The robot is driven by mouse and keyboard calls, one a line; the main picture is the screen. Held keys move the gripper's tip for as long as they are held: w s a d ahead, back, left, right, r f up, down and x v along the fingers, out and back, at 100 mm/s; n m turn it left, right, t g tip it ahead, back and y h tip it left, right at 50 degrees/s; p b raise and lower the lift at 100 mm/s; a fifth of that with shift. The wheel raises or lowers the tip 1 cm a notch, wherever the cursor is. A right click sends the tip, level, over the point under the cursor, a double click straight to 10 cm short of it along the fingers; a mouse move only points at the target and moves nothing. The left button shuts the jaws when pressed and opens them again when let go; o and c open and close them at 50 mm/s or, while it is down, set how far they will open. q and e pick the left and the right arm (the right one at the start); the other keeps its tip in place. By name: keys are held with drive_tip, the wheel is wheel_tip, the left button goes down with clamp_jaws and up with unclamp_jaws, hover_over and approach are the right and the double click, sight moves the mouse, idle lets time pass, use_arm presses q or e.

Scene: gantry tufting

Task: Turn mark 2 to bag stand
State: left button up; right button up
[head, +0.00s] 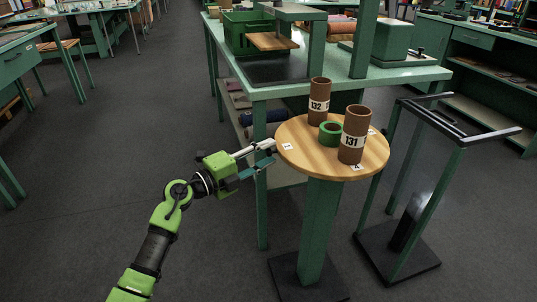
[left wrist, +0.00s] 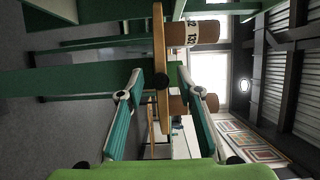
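A round wooden turntable (head: 315,158) sits on a green pedestal. It carries two brown tubes, labelled 132 (head: 319,104) and 131 (head: 354,138), and a green ring (head: 330,134). Small white marks lie near its rim, at left (head: 287,147), front (head: 356,167) and right (head: 371,132); their characters are too small to read surely. A green frame with dark top bars (head: 484,138), apparently the bag stand, stands to the right. My left gripper (head: 272,158) is open at the turntable's left rim. In the left wrist view, its fingers lie either side of the disc edge (left wrist: 160,60). My right gripper is out of view.
A green workbench (head: 270,91) stands behind the turntable, with a green crate (head: 243,35) and a press-like device on it. Shelving with rolls is below. The grey floor to the left is clear. Another bench stands at far left.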

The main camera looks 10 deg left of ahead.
use_arm(q)
drive_tip(key=shift+w+d, duration=0.35)
drive_tip(key=shift+w, duration=0.05)
clamp_jaws()
